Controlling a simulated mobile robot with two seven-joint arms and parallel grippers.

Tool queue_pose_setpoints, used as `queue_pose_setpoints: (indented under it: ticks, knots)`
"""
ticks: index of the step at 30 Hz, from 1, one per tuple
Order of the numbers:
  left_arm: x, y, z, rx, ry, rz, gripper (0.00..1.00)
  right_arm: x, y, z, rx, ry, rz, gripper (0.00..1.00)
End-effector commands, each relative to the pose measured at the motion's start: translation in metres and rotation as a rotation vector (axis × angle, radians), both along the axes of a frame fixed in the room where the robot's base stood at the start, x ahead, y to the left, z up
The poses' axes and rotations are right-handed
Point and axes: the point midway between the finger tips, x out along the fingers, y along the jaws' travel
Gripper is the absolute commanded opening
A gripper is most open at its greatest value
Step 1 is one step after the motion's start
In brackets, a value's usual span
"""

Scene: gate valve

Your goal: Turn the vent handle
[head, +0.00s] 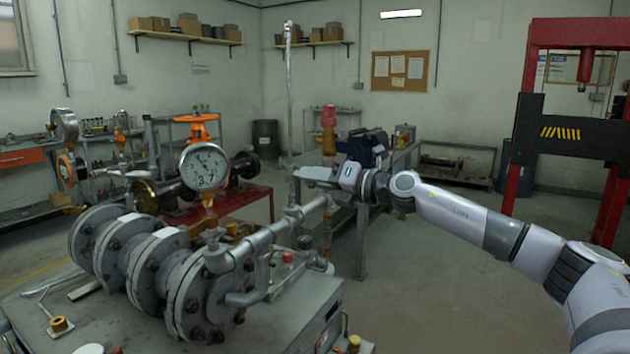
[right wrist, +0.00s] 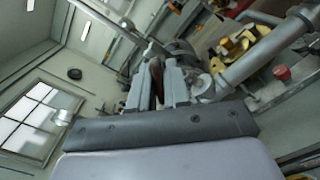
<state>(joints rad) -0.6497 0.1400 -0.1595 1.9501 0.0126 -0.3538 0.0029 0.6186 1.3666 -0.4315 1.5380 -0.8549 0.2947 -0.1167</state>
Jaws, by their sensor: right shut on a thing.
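My right gripper (head: 303,173) reaches in from the right and is at the slim upright grey pipe (head: 289,95), above the silver pipework. In the right wrist view its two fingers (right wrist: 157,72) are closed around a narrow brownish piece (right wrist: 157,80). This piece looks like the vent handle, but the fingers hide most of it and its angle cannot be told. The horizontal silver pipe (head: 267,236) runs below the gripper and joins the large flanged grey valve body (head: 165,262). My left gripper is not in view.
A round pressure gauge (head: 204,167) stands left of the gripper. A red-topped brass fitting (head: 329,118) rises just behind my gripper. A red knob (head: 287,257) sits below. A red press frame (head: 525,110) stands at the right. Floor (head: 430,270) in the middle right is clear.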

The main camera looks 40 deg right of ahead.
Motion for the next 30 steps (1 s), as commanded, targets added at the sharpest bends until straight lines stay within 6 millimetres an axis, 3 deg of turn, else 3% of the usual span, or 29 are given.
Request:
queue_pose_setpoints:
  ticks: [15,30]
  knots:
    - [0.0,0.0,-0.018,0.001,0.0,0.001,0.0,0.0,0.0,-0.002,-0.437,-0.126,0.0,0.0]
    - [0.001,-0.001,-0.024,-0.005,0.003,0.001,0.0,0.0,0.0,-0.001,-0.628,-0.182,0.001,0.0]
